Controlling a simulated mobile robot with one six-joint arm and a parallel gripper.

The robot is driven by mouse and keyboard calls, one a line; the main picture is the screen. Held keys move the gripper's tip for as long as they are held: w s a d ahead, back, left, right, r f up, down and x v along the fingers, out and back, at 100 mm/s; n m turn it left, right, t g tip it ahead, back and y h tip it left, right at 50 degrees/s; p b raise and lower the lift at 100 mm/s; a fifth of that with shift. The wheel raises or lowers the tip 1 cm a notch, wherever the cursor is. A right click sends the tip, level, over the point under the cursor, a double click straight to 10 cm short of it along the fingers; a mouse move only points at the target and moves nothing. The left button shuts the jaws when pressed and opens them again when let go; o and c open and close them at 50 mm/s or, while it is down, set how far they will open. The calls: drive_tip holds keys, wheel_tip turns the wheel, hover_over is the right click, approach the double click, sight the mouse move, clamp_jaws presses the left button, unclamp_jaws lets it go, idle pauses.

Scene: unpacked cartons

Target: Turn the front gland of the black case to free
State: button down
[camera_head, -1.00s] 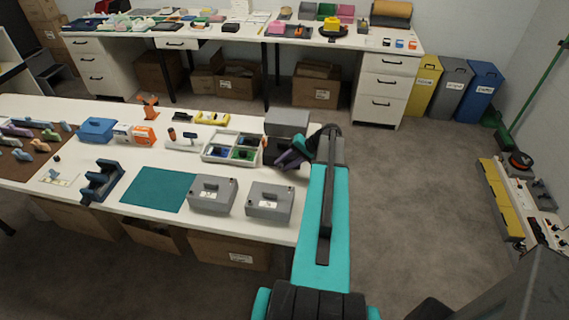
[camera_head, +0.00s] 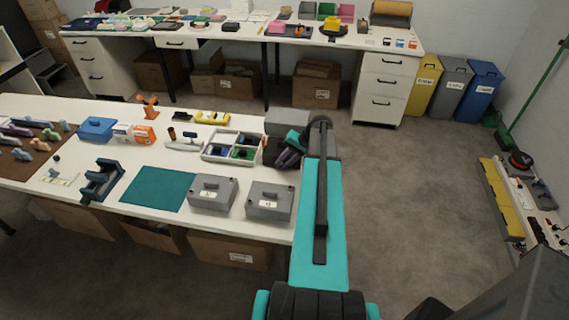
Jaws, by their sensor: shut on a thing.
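The black case (camera_head: 270,151) appears as a small dark shape at the right end of the near white table, just left of my gripper. It is mostly covered by my gripper and arm. My gripper (camera_head: 286,158), with dark purplish fingers, is at the case, pointing down and to the left. It is shut on what seems to be the front gland. The gland itself is too small and hidden to make out, and its turn position cannot be seen.
A grey box (camera_head: 287,120) stands just behind my gripper. A divided tray (camera_head: 208,155) is to the left. Two grey lidded boxes, one left (camera_head: 213,193) and one right (camera_head: 269,201), stand near the table's front edge, beside a teal mat (camera_head: 158,190). Open floor lies right.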

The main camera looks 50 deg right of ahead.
drive_tip(key=g, duration=0.1)
drive_tip(key=g+h, duration=0.1)
drive_tip(key=w+g, duration=0.1)
drive_tip(key=shift+a+r+h, duration=0.2)
drive_tip(key=shift+a+h, duration=0.05)
drive_tip(key=shift+h, duration=0.15)
drive_tip(key=g, duration=0.1)
drive_tip(key=g+h, duration=0.1)
drive_tip(key=w+g+h, duration=0.1)
drive_tip(key=shift+a+b, duration=0.25)
drive_tip(key=shift+b, duration=0.1)
drive_tip(key=g+h, duration=0.1)
drive_tip(key=g+h+b, duration=0.1)
drive_tip(key=g, duration=0.1)
drive_tip(key=w+g+h+b, duration=0.1)
drive_tip(key=g, duration=0.1)
drive_tip(key=shift+a+f, duration=0.35)
drive_tip(key=shift+a+g+h+b, duration=0.1)
drive_tip(key=shift+g+h+b, duration=0.35)
drive_tip(key=shift+g, duration=0.45)
drive_tip(key=c, duration=1.8)
unclamp_jaws()
drive_tip(key=shift+c, duration=0.2)
